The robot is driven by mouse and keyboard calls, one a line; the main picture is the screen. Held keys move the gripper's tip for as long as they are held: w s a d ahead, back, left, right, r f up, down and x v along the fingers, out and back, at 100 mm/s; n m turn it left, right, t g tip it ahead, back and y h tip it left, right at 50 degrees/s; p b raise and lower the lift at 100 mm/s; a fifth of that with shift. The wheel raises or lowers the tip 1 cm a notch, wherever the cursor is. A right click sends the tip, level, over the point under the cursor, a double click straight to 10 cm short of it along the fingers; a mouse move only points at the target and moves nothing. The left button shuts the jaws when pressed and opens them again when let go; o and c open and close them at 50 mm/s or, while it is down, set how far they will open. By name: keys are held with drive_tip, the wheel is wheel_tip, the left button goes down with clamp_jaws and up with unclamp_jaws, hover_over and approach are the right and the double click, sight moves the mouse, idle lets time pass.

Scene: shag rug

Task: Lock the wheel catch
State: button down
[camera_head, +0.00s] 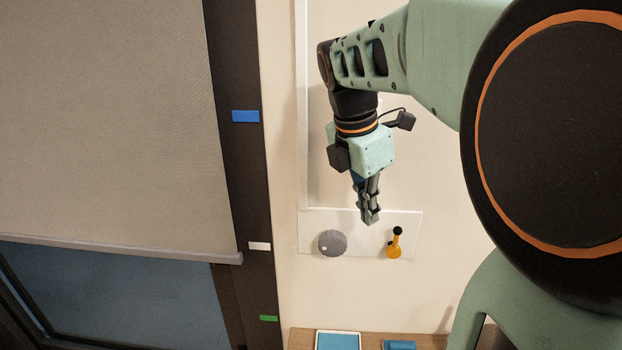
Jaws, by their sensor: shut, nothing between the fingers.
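A white panel (362,246) is fixed to the wall. On its left part is a round grey wheel (332,243) with a small pale spot near its left edge. On its right part is a yellow catch lever (394,246) with a black knob (398,231) at its upper end; it stands near upright, leaning slightly right. My gripper (371,221) points down, shut and empty. In the picture its fingertips lie just over the panel's upper edge, above and between the wheel and the lever. I cannot tell how far it is from the panel.
A grey blind (110,120) hangs at the left over a dark window (110,295). Its dark frame (236,180) bears blue, white and green tags. Below the panel, a wooden shelf (300,340) holds a blue-faced tray (338,341) and a blue item (399,345). The wall below the panel is clear.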

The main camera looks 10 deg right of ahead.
sight(395, 240)
drive_tip(key=w+d+f, duration=0.1)
drive_tip(key=d+f, duration=0.5)
drive_tip(key=f, duration=0.2)
drive_tip(key=shift+w+f, duration=0.2)
drive_tip(key=shift+w, duration=0.2)
